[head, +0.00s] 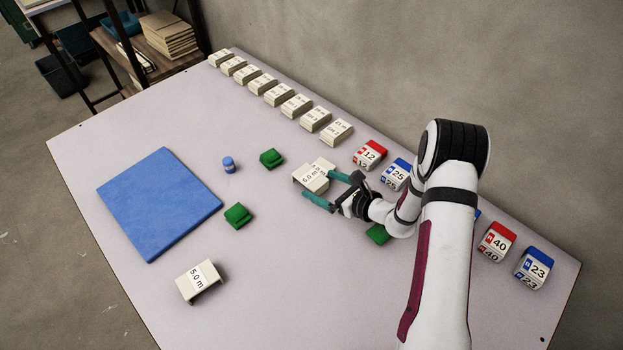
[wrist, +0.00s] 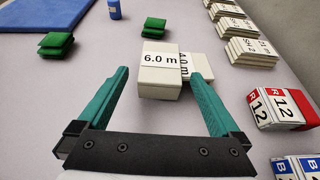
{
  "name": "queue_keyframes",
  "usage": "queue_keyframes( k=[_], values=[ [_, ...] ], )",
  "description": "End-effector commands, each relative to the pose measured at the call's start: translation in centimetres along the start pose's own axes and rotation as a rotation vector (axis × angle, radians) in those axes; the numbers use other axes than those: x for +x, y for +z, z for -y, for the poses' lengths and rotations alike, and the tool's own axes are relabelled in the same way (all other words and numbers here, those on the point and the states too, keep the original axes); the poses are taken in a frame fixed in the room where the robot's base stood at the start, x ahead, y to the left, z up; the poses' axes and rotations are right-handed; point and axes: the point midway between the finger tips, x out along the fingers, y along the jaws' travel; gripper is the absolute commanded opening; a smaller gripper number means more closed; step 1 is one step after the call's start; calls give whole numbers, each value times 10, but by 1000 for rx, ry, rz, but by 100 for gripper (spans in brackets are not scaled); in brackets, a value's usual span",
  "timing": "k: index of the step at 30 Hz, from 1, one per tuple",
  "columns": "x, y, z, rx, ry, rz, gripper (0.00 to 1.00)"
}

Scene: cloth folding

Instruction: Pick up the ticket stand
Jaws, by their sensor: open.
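A white stand labelled "6.0 m" (head: 308,179) lies ahead of my gripper. In the wrist view this stand (wrist: 159,83) shows between the two teal fingers, just beyond their tips. A second white stand, its label seeming to read "4.0 m" (wrist: 187,58), sits right behind and to its right, partly hidden. Another white stand labelled "5.0 m" (head: 199,281) stands apart at the front left. I cannot tell which stand the task means. My gripper (head: 318,184) is open and empty, low over the table; it also shows in the wrist view (wrist: 160,76).
A blue mat (head: 160,203) lies left, with a small blue cylinder (head: 229,165) beside it. Green folded pieces (head: 271,158) lie around. White labelled stacks (head: 297,106) line the back edge. Red and blue numbered stacks (head: 370,154) stand right. The table's (head: 260,300) front middle is clear.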

Motion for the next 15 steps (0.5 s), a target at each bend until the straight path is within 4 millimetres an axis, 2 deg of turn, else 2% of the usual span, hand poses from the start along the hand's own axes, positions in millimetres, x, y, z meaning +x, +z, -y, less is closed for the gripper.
queue_keyframes(
  k=[5, 6, 15],
  values=[
    [1, 0, 0, 1, 0, -1, 100],
    [1, 0, 0, 1, 0, -1, 96],
    [0, 0, 0, 0, 0, -1, 42]
  ],
)
